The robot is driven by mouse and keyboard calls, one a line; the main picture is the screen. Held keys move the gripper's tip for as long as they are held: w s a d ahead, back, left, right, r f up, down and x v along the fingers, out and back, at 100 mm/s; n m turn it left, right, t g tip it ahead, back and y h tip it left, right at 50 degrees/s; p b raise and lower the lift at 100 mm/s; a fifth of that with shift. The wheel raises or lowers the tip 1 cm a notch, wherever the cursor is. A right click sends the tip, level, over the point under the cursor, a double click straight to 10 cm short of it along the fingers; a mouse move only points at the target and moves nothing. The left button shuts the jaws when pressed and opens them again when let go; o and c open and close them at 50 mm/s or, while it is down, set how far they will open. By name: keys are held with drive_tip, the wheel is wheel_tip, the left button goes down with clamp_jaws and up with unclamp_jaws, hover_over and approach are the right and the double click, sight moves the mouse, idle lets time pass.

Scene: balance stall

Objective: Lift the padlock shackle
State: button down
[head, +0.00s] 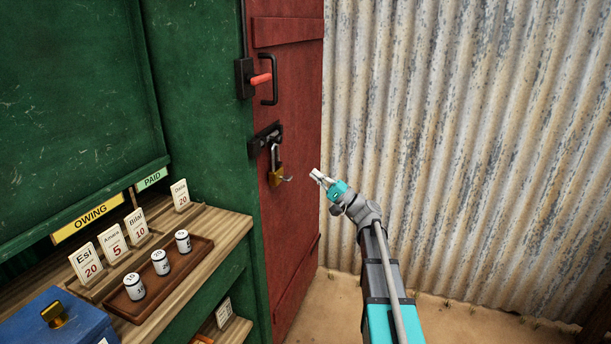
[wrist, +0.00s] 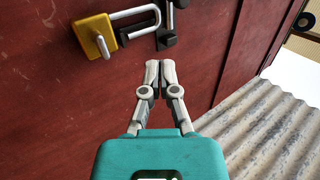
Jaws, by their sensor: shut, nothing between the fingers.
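The brass padlock (head: 276,177) hangs on the hasp (head: 265,138) of the red door, with its grey shackle (head: 275,155) above the body. In the wrist view the padlock (wrist: 96,37) shows at the upper left, its shackle (wrist: 137,13) reaching right to the dark hasp (wrist: 168,40). A small metal piece, perhaps a key, sticks out of the body's face (wrist: 102,46). My gripper (head: 316,174) is to the right of the padlock in the head view, apart from it. In the wrist view its fingertips (wrist: 160,66) are together and empty, below the shackle and hasp.
The red door (head: 295,90) has a black handle and a bolt with a red knob (head: 261,79) above the hasp. A corrugated metal wall (head: 450,130) stands right. A wooden counter (head: 215,232) at left bears number cards and a tray (head: 197,257) of white cylinders.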

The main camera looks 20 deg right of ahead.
drive_tip(key=shift+s+d+f, duration=0.3)
drive_tip(key=shift+d+f, duration=0.1)
drive_tip(key=shift+d, duration=0.1)
drive_tip(key=s+a+f+n+g+h, duration=0.2)
drive_tip(key=s+a+f+g+h, duration=0.25)
drive_tip(key=a+f, duration=0.4)
drive_tip(key=s+a+f+n+g+h, duration=0.3)
drive_tip(key=s+a+f+g+h, duration=0.15)
drive_tip(key=a+f, duration=0.35)
drive_tip(key=s+d+f+n+g+h, duration=0.1)
drive_tip(key=s+d+f+g+h, duration=0.15)
drive_tip(key=s+f+h, duration=0.4)
drive_tip(key=s+d+f+n+g+h, duration=0.1)
drive_tip(key=s+d+f+g+h, duration=0.1)
drive_tip(key=s+d+f+h, duration=0.45)
wheel_tip(320, 180, up, 27)
drive_tip(key=s+a+y+p, duration=0.1)
drive_tip(key=a+p, duration=0.1)
drive_tip(key=p, duration=2.3)
drive_tip(key=shift+s+f+p, duration=0.15)
drive_tip(key=shift+f+p, duration=0.05)
drive_tip(key=shift+p, duration=0.1)
drive_tip(key=shift+s+a+f, duration=0.1)
